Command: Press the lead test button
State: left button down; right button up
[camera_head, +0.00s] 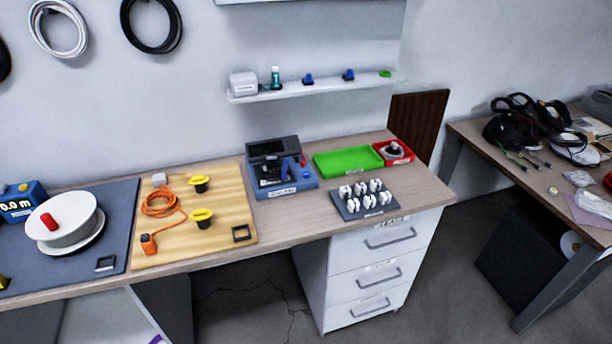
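A blue and dark grey bench device (284,190) stands at the middle of the workbench, with a dark upright panel behind and blue parts on its right side. I cannot tell which part of it, if any, is the lead test button. A coiled orange lead (160,203) lies on the wooden board (215,180), with an orange connector block (148,244) at its front end and a small grey block (159,179) at its back end. Two yellow-topped black posts (203,217) stand beside it. Neither of my grippers is in view.
A white spool (70,222) with a red knob and a blue meter box (20,203) are at left on a dark mat (118,215). A green tray (347,162), a red bin (394,152) and a rack of white pieces (366,203) are at right. A wall shelf (315,88) hangs above.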

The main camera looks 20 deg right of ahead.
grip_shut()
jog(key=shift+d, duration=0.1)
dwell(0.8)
